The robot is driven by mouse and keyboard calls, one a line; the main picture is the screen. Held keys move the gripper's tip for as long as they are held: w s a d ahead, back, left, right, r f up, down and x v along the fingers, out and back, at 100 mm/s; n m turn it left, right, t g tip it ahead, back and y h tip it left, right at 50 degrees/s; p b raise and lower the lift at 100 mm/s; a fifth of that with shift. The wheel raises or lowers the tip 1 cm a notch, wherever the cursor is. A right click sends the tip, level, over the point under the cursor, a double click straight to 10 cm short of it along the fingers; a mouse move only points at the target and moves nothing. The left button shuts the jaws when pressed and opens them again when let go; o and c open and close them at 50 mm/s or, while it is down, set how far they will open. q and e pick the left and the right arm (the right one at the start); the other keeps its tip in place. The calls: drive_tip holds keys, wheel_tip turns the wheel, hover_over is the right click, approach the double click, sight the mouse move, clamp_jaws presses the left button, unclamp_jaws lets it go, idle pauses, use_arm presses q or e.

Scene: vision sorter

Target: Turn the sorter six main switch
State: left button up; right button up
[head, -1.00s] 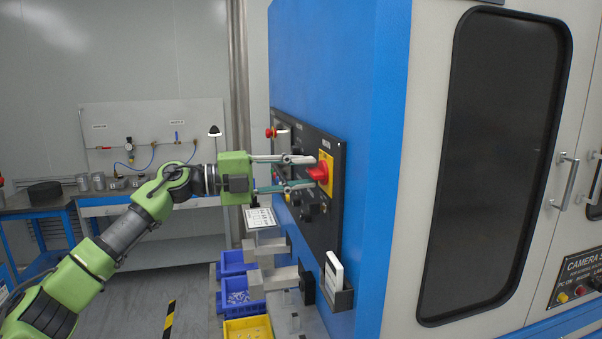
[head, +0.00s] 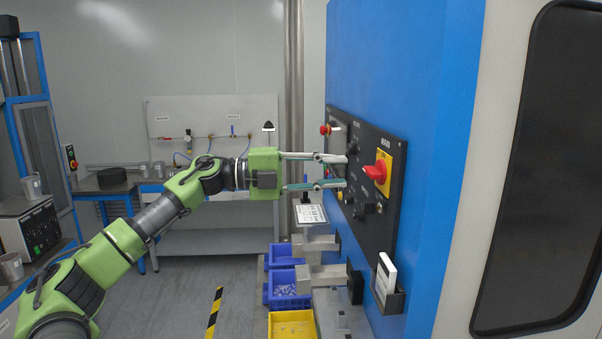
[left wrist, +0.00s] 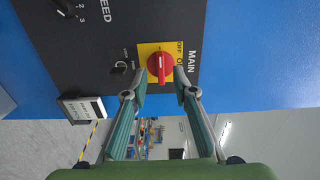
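The main switch (head: 378,171) is a red rotary handle on a yellow plate, on the black control panel (head: 365,235) of the blue cabinet. In the left wrist view the switch (left wrist: 160,66) lies just beyond the fingertips, beside the word MAIN and OFF lettering. My left gripper (head: 346,170) is open and empty, its two fingers pointing at the panel. A visible gap separates the fingertips from the red handle in the head view. From the wrist, the gripper (left wrist: 161,78) has one finger on either side of the handle's line. My right gripper is not in view.
A red button (head: 325,130) sits at the panel's far edge. A holder with a white card (head: 386,274) sticks out below the switch. Blue bins (head: 287,280) and a yellow bin (head: 291,324) stand below my left gripper. A workbench (head: 215,243) is behind.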

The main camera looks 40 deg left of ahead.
use_arm(q)
drive_tip(key=v, duration=0.6)
drive_tip(key=shift+s+a, duration=0.25)
idle(0.7)
